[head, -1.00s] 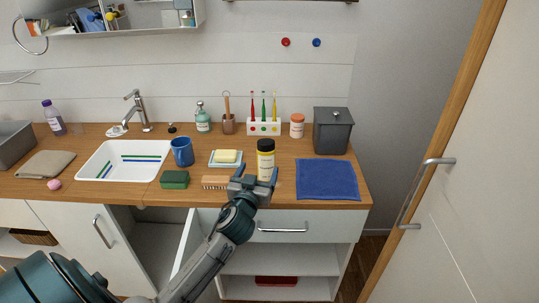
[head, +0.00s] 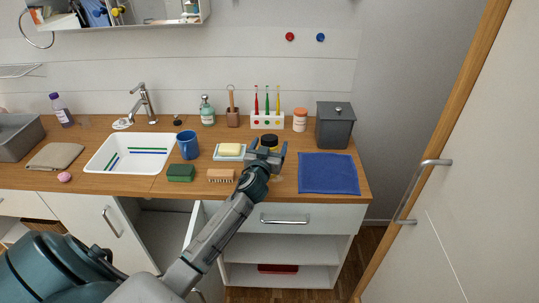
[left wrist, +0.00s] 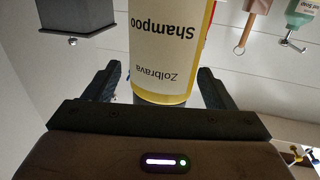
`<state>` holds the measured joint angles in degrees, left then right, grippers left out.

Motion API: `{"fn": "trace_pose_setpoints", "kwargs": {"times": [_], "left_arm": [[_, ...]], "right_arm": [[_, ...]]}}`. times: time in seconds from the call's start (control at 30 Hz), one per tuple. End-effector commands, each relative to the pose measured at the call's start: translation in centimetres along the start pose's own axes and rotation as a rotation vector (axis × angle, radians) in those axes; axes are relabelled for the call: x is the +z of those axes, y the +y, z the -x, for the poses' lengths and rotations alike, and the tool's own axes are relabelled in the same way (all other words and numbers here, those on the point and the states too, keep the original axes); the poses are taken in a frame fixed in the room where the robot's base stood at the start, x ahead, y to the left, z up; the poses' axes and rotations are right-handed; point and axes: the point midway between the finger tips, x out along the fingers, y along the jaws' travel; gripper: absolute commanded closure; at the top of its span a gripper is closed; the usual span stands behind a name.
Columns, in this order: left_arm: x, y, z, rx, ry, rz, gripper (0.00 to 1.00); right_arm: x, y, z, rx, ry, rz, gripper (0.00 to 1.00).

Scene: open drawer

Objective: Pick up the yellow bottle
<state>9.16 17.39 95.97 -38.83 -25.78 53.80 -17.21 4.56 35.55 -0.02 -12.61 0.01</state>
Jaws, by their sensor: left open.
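The yellow bottle (head: 269,139) with a black cap stands on the wooden counter, mostly hidden behind my left gripper (head: 265,160) in the head view. In the left wrist view the bottle (left wrist: 172,48) appears upside down, with a pale label reading "Shampoo" and "Zolbrava". My left gripper (left wrist: 158,85) is open, with one finger on each side of the bottle. A gap shows between each finger and the bottle. My right gripper is not in view.
A soap dish (head: 229,152), a wooden brush (head: 221,175) and a green sponge (head: 181,172) lie left of the bottle. A toothbrush holder (head: 267,119) and an orange jar (head: 300,120) stand behind. A blue cloth (head: 328,173) lies right, below a grey bin (head: 334,129).

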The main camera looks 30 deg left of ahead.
Motion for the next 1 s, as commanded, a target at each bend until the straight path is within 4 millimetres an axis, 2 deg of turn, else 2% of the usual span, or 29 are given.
{"fn": "trace_pose_setpoints", "kwargs": {"times": [0.2,0.47,0.77,1.0], "left_arm": [[0.1,0.0,0.0,0.0,0.0,0.0,0.24],[0.1,0.0,0.0,0.0,0.0,0.0,0.76],[-0.2,0.0,0.0,0.0,0.002,0.0,0.77],[-2.1,0.0,0.0,0.001,0.005,0.0,0.77]], "right_arm": [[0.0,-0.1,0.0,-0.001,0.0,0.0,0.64],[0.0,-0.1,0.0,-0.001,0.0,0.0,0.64],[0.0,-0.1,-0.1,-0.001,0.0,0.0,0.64],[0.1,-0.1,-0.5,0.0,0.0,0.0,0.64]]}}
